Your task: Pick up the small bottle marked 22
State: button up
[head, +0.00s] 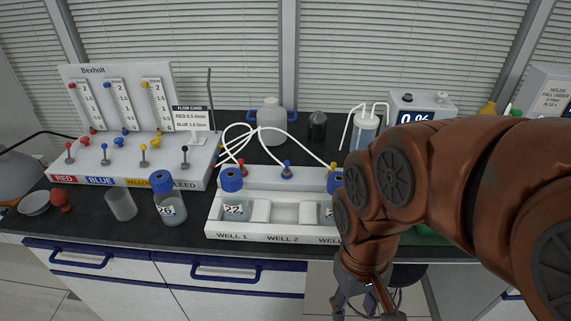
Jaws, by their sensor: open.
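The small bottle marked 22 (234,207) has a blue cap and a white label. It stands upright in the WELL 1 place of the white well rack (285,239). My gripper (366,308) is open and empty, low in front of the counter. It is to the right of and below the bottle, well apart from it, and its lower end is partly cut off by the picture's edge. Another blue-capped bottle (326,212) stands at WELL 3, partly hidden behind my arm, and its label is hard to read.
A blue-capped bottle marked 26 (169,207) and an empty clear beaker (121,205) stand left of the rack. White tubes (271,129) arch behind bottle 22. A flow panel (120,100) with small levers stands at the back left. WELL 2 is empty.

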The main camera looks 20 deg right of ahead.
aim_at(236, 205)
jog(key=z, duration=1.6)
jog(key=k, duration=1.35)
jog(key=u, duration=1.75)
jog(key=i, duration=1)
